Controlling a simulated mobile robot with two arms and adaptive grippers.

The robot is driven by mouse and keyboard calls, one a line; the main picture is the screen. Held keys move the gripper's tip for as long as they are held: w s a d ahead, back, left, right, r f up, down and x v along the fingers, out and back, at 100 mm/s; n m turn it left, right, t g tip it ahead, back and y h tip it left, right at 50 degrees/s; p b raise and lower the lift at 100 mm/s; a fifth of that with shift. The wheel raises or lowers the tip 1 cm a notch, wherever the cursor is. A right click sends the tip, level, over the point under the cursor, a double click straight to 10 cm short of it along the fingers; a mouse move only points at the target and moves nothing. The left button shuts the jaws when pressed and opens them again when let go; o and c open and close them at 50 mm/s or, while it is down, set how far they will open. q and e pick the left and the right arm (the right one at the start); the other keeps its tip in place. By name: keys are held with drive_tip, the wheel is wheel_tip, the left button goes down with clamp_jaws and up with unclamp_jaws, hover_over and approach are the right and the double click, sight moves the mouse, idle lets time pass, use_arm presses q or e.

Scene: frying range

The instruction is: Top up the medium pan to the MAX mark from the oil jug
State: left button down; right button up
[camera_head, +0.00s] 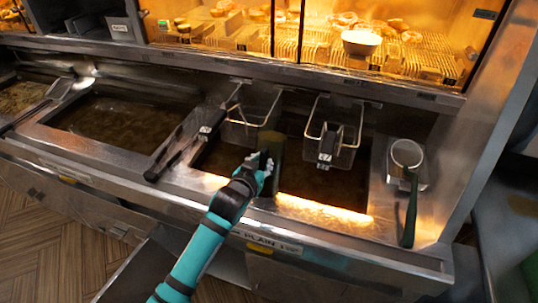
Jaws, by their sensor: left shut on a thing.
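My left gripper (266,163) is shut over the middle of the frying range. It holds a dark, greenish upright thing that looks like the oil jug (279,158); the gripper hides part of it, and its spout and any pouring are not clear. Under and around it is a well of dark oil (322,186) with a brightly lit front edge. Another oil pan (115,120) lies to its left. I cannot tell which pan is the medium one, and no MAX mark is readable. My right gripper is not in view.
Wire baskets (250,126) and (343,150) hang at the back of the middle well. A dark-handled tool (178,153) lies across its left edge. A round-headed ladle (407,153) rests on the right. A lit food case (330,40) stands behind.

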use_arm(q)
drive_tip(key=shift+r+g+p, duration=0.4)
drive_tip(key=shift+r+p, duration=0.25)
drive_tip(key=shift+p, duration=1)
idle(0.4)
drive_tip(key=shift+s+r+g+y, duration=0.2)
drive_tip(key=shift+r+g+y, duration=0.1)
drive_tip(key=shift+g, duration=0.3)
idle(1.5)
drive_tip(key=shift+r+g, duration=0.1)
drive_tip(key=shift+g, duration=0.3)
drive_tip(key=shift+g+y, duration=0.3)
drive_tip(key=shift+g, duration=0.1)
drive_tip(key=shift+s+a, duration=0.1)
idle(1.1)
drive_tip(key=shift+r+g, duration=0.1)
drive_tip(key=shift+g, duration=0.4)
drive_tip(key=shift+w+g+y, duration=0.2)
drive_tip(key=shift+g+y, duration=0.1)
drive_tip(key=shift+g, duration=0.2)
idle(0.9)
